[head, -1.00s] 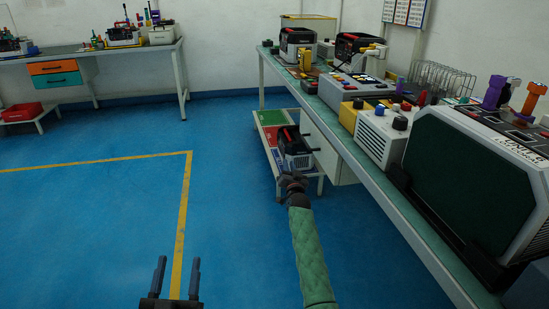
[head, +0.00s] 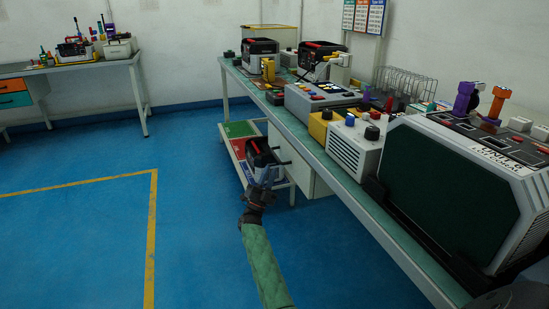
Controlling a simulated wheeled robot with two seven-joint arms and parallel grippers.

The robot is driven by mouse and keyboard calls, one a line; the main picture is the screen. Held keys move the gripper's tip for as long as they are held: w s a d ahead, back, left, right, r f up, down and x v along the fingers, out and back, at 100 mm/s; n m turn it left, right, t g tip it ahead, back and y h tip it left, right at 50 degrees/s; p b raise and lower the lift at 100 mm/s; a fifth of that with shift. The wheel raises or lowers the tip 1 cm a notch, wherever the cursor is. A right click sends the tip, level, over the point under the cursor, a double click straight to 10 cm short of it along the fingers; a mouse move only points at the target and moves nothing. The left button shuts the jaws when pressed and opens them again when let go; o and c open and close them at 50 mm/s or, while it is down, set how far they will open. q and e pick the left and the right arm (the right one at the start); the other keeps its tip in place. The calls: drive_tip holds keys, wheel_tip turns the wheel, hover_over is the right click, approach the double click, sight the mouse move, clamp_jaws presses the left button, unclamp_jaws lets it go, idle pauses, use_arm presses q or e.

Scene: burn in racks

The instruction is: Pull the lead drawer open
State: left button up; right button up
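Two drawers show at the left edge under the far table, an orange one (head: 14,85) above a teal one (head: 15,100). Both look shut. A pale cabinet (head: 313,178) stands under the right bench, its front mostly hidden; I cannot tell which drawer is the lead drawer. My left gripper is out of view.
The right bench (head: 402,235) carries testers, a white box (head: 353,147) and a large dark-fronted machine (head: 440,190). The low rack (head: 233,148) with green and red trays stands beside it. The blue floor at left, with yellow lines, is clear.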

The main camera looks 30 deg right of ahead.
sight(276, 155)
drive_tip(key=shift+x, duration=3.6)
clamp_jaws()
